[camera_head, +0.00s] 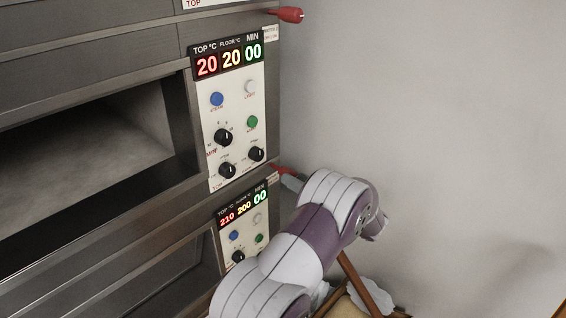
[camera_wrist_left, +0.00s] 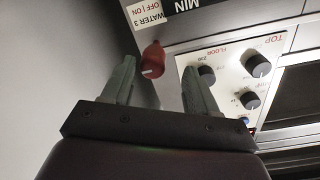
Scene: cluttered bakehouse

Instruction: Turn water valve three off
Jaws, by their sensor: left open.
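Water valve three is a red handle (camera_wrist_left: 152,60) in the left wrist view, beside a white label (camera_wrist_left: 150,13) reading "WATER 3 OFF | ON", seen upside down. My left gripper (camera_wrist_left: 160,80) is open, with one grey finger on each side of the handle; I cannot tell whether either finger touches it. In the head view the red handle (camera_head: 284,170) shows at the oven's right edge, partly hidden by my left gripper (camera_head: 291,182) and wrist. My right gripper is not in view.
Another red valve handle (camera_head: 288,14) sticks out higher on the oven edge. The stacked steel oven has control panels (camera_head: 232,110) with knobs and lit displays close by. A plain wall (camera_head: 430,110) stands to the right. A wooden-framed item (camera_head: 352,285) lies below my arm.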

